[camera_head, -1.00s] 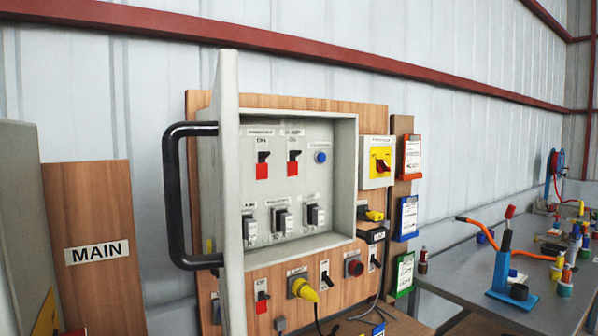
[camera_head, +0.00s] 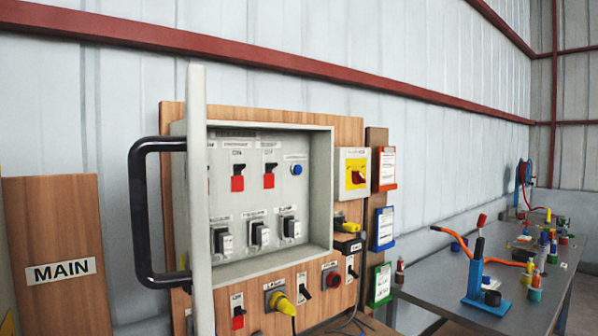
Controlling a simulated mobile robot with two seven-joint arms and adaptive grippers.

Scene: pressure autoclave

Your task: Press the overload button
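An open grey electrical cabinet (camera_head: 266,259) is fixed to a wooden board, its door swung out toward me and seen nearly edge-on. A small round blue button (camera_head: 296,169) sits inside at the upper right, below a label too small to read. I cannot confirm from the lettering that it is the overload button. Two red-and-black switches, one a red-tabbed switch (camera_head: 269,176), are left of it. Several black-and-white breakers (camera_head: 261,235) form the row below. Neither of my grippers is in view.
The cabinet door (camera_head: 197,200) has a large black handle (camera_head: 143,210) projecting left. Below the cabinet are a yellow plug (camera_head: 281,303) and a dark red round fitting (camera_head: 332,279). A yellow-and-red rotary switch (camera_head: 356,176) is to the right. A grey workbench (camera_head: 440,295) with tools stands at the far right.

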